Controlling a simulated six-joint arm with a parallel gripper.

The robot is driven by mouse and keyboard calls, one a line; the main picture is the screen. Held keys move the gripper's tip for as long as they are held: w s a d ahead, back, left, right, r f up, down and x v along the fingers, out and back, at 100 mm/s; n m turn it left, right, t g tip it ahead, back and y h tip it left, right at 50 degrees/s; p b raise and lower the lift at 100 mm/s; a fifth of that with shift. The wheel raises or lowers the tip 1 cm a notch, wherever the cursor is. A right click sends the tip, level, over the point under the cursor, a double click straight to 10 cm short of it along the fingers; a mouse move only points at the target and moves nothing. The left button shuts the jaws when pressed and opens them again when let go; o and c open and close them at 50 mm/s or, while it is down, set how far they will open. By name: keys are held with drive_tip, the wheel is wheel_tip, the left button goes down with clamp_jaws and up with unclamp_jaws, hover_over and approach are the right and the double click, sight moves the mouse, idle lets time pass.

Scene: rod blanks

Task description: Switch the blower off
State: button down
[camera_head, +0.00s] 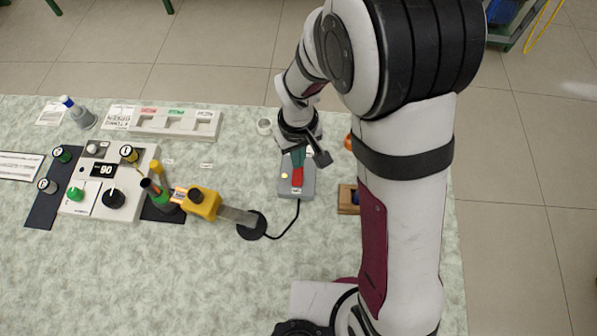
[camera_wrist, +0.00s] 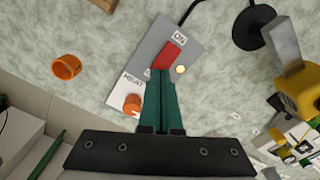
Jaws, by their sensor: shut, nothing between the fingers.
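A grey switch box (camera_head: 307,186) lies on the table with a red rocker on top. In the wrist view the red rocker (camera_wrist: 167,56) sits beside an "ON" label, and a small amber lamp (camera_wrist: 181,70) beside it looks lit. My gripper (camera_head: 298,157) points down at the box. Its green fingers (camera_wrist: 161,75) are shut, empty, with their tips at the near end of the rocker. I cannot tell whether they touch it. The yellow blower (camera_head: 205,204) with a metal nozzle lies left of the box, its nozzle by a black disc (camera_head: 250,229).
A black cable (camera_head: 285,230) runs from the box towards the disc. An orange ring (camera_wrist: 67,67) and a wooden block (camera_head: 346,207) lie right of the box in the head view. A control panel (camera_head: 130,160) and a white tray (camera_head: 174,123) stand left. The front-left table is clear.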

drive_tip(key=shift+f, duration=1)
idle(0.3)
drive_tip(key=shift+r, duration=3.55)
drive_tip(key=s+d+r+m+y, duration=0.1)
drive_tip(key=s+d+r+m, duration=0.4)
drive_tip(key=s, duration=0.4)
drive_tip(key=s+d+r+m, duration=0.4)
drive_tip(key=s+r+m, duration=0.1)
drive_tip(key=s, duration=0.4)
drive_tip(key=shift+d+r+m+y, duration=0.2)
drive_tip(key=shift+d+m+y, duration=0.2)
drive_tip(key=shift+m, duration=0.4)
